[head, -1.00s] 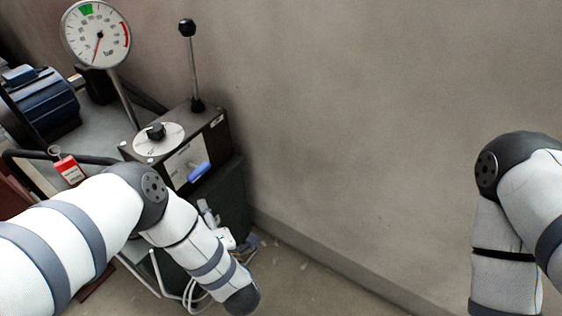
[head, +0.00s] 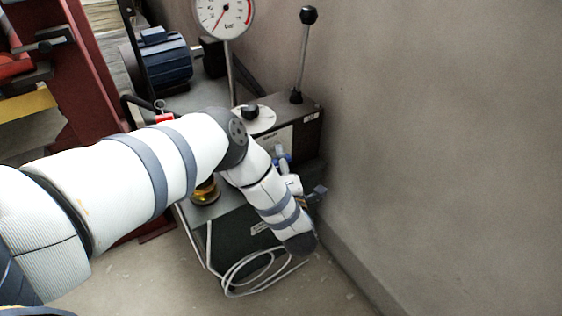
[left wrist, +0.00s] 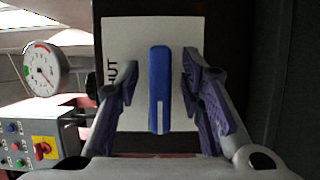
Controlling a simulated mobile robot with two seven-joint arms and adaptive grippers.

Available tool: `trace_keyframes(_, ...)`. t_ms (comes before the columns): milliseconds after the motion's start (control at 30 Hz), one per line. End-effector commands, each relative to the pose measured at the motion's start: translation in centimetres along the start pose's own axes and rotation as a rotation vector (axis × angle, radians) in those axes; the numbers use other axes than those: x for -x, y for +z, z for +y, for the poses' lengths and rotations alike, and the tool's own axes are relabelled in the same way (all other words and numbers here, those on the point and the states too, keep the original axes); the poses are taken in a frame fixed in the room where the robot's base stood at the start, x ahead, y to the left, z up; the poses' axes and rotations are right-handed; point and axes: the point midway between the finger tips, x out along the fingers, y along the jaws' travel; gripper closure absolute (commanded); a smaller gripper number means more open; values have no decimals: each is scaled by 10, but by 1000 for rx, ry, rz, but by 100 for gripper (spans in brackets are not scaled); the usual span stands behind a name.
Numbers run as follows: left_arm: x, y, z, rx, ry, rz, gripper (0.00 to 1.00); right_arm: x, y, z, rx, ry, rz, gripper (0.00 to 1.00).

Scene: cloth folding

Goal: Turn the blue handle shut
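The blue handle (left wrist: 159,90) stands upright as a bar in the left wrist view, in front of a white plate (left wrist: 142,32) with sideways lettering, partly hidden, that reads "HUT". My left gripper (left wrist: 160,78) is open, with one finger on each side of the handle and a visible gap on both sides. In the head view a small blue part of the handle (head: 281,159) shows on the front of the dark box, beside my left forearm. My forearm hides much of that area. My right gripper is in neither current view.
The dark box (head: 308,128) carries a round dial and a tall black-knobbed lever (head: 303,55). A pressure gauge (head: 222,14) stands behind it. A blue motor (head: 163,60) sits to the left. The wall is close on the right; a white cable (head: 240,280) lies coiled below.

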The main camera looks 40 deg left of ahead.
Motion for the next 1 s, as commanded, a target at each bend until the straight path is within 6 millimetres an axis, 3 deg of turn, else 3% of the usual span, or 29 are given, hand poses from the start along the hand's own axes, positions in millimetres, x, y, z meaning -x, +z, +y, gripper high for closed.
trace_keyframes(167, 0, 0, 0, 0, 0, 0, 67, 0, 0, 0, 0, 0, 0, 100)
trace_keyframes(300, 0, 0, 0, 0, 0, 0, 99, 0, 0, 0, 0, 0, 0, 100)
trace_keyframes(667, 0, 0, 1, -20, -7, -1, 100, 2, 0, 0, 0, 0, 4, 100)
trace_keyframes(1000, 0, 1, 4, -209, -85, -1, 100, 15, -5, 0, -1, -2, 33, 100)
